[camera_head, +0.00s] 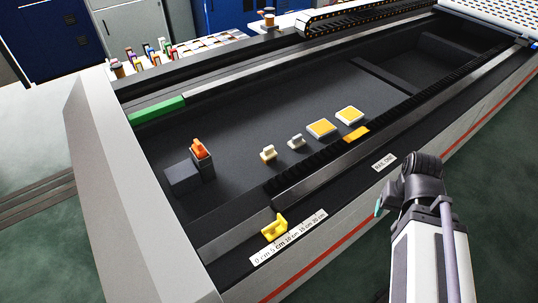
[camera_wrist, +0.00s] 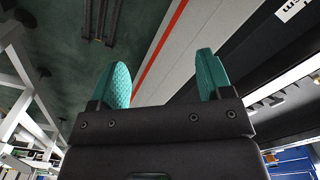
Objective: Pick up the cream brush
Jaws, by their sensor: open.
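The cream brush (camera_head: 268,153) appears to be the small cream block-shaped piece standing on the dark floor of the rack, near its front rail. A similar pale grey piece (camera_head: 296,142) stands just to its right. My gripper (camera_wrist: 163,80) is open and empty, with two teal fingers apart in the wrist view. In the head view only a bit of teal shows at my gripper (camera_head: 379,208), outside the rack's front edge, to the right of and well away from the cream brush. Small pale shapes at the right of the wrist view are too small to identify.
An orange piece (camera_head: 200,149) sits on a dark stepped block (camera_head: 184,180) to the left. Two yellow-topped white pads (camera_head: 321,128) lie to the right. A yellow piece (camera_head: 274,228) is on the front rail. The rack's raised front edge lies between my gripper and the brush.

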